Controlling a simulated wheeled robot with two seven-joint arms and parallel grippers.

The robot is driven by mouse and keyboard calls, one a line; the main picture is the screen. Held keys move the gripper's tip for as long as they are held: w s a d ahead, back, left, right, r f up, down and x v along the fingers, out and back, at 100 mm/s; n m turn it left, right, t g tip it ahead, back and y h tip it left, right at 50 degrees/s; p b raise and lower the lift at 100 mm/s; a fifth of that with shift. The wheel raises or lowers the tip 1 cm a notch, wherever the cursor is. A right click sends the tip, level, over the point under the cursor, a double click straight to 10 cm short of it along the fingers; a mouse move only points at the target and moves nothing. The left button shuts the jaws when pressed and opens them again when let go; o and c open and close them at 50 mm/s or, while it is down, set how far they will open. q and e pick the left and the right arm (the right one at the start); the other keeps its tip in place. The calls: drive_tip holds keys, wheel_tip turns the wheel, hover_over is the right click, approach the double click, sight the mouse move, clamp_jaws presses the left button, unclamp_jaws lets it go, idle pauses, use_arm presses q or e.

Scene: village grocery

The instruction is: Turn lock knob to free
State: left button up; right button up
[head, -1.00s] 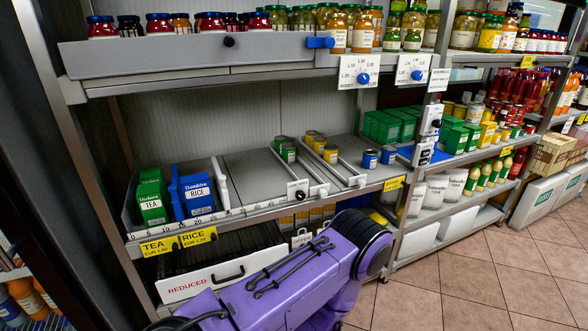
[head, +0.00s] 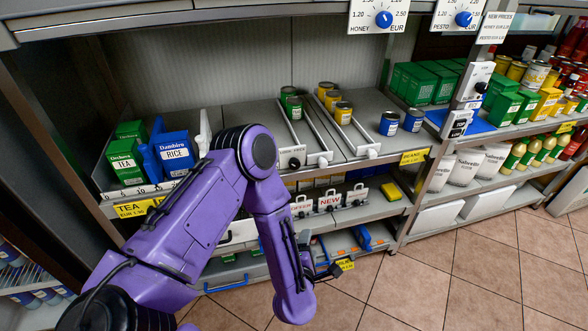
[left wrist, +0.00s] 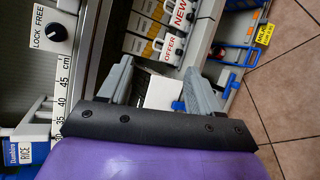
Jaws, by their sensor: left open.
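In the head view the left gripper (head: 328,270) hangs below the shelf edge, lower and right of the knob, partly hidden by my forearm.
A scale strip (left wrist: 66,88) runs along the shelf edge. Tea boxes (head: 126,155) and a rice box (head: 175,155) stand left; cans (head: 342,112) stand between the dividers. Tiled floor (head: 470,270) is clear at right.

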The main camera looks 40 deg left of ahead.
use_arm(q)
drive_tip(key=w+a+r+n+t+y, duration=0.1)
drive_tip(key=w+a+r+n+y, duration=0.2)
drive_tip(key=r+n, duration=0.45)
drive_tip(key=n+g+y, duration=0.2)
drive_tip(key=n+y, duration=0.3)
drive_tip(key=n, duration=0.9)
approach(296, 167)
drive_tip(key=p+x, duration=0.1)
drive_tip(key=x, duration=0.7)
drive_tip(key=shift+w+a+r, duration=0.1)
drive_tip(key=shift+a, duration=0.1)
drive_tip(key=c, duration=1)
